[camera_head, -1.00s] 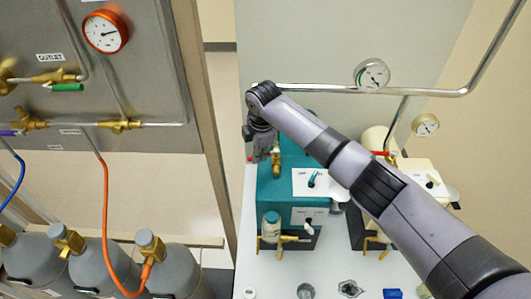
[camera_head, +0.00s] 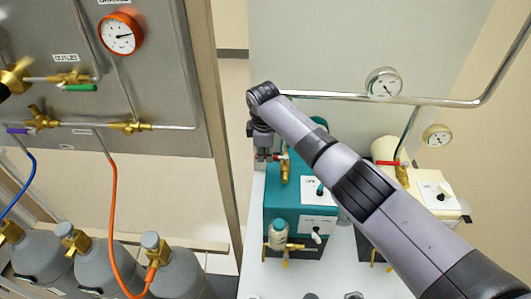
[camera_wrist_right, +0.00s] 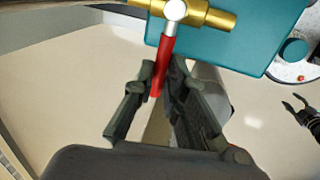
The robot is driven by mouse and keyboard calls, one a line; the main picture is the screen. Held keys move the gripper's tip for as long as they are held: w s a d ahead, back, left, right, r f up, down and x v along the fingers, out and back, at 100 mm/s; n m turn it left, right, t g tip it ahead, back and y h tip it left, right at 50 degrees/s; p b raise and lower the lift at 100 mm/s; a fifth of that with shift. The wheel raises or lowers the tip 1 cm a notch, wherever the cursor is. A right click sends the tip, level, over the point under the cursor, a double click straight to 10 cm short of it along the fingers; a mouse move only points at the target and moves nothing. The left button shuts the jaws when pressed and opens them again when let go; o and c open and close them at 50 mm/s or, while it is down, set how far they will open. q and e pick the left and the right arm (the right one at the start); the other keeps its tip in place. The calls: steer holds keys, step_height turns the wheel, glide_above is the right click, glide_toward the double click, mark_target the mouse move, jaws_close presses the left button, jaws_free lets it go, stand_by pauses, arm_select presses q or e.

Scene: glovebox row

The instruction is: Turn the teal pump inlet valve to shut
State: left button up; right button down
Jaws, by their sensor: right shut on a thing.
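The teal pump (camera_head: 283,205) stands on the white bench in the head view. Its brass inlet valve (camera_head: 285,172) rises at its back left; the brass body (camera_wrist_right: 205,14) also tops the right wrist view. The valve's red lever (camera_wrist_right: 166,62) runs from the valve down between my right fingers, along the valve's side rather than along the brass pipe. My right gripper (camera_wrist_right: 165,88) is shut on the lever; in the head view it (camera_head: 266,152) is left of the valve. My left gripper (camera_wrist_right: 297,106) shows at the right wrist view's edge, empty, its fingers apart.
A cream pump (camera_head: 430,190) with another red-levered valve (camera_head: 401,174) stands right, partly behind my right arm. A steel pipe with gauges (camera_head: 384,84) crosses behind. A grey gas panel (camera_head: 160,60) and several cylinders (camera_head: 170,270) are left.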

steer(key=shift+w+r, duration=0.1)
steer(key=c, duration=1.6)
jaws_free()
steer(key=shift+c, duration=0.2)
step_height(320, 180, up, 12)
steer(key=s, duration=0.2)
steer(key=shift+s+f, duration=0.2)
